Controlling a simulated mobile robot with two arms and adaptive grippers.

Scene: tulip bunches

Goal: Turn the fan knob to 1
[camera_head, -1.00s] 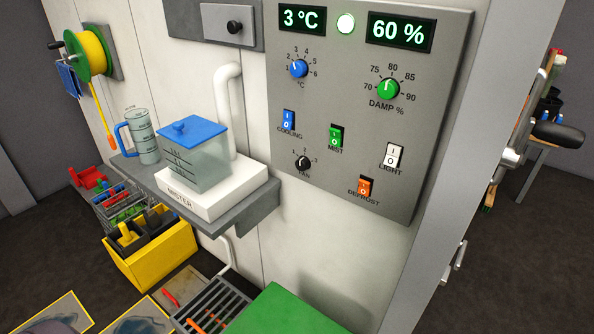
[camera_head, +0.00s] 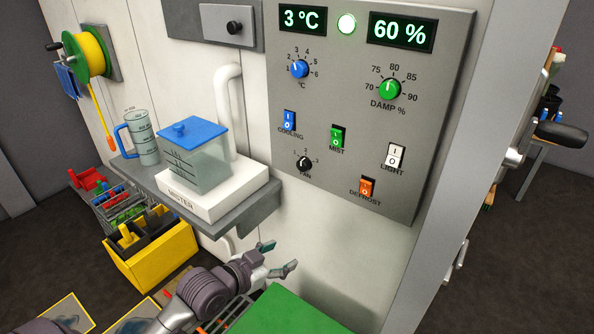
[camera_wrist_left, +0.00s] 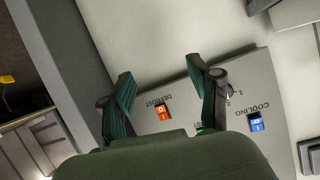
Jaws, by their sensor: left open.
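The fan knob (camera_head: 304,164) is a small round black knob with a white mark, low on the grey control panel (camera_head: 290,204). Its numbers 1, 2 and 3 sit around its top; the mark seems to point roughly up, but is too small to read surely. My left gripper (camera_head: 279,256) is open and empty, below the panel and apart from the knob. In the left wrist view the two green fingers (camera_wrist_left: 160,82) are spread in front of the panel. There the right finger hides most of the knob, with its numbers just beside it. My right gripper is not in view.
The defrost switch (camera_head: 366,187), mist switch (camera_head: 338,137) and cooling switch (camera_head: 290,121) surround the knob. A shelf (camera_head: 255,213) with a white mister (camera_head: 215,203) juts out left of my gripper. A green surface (camera_head: 290,315) lies below. The wall under the panel is clear.

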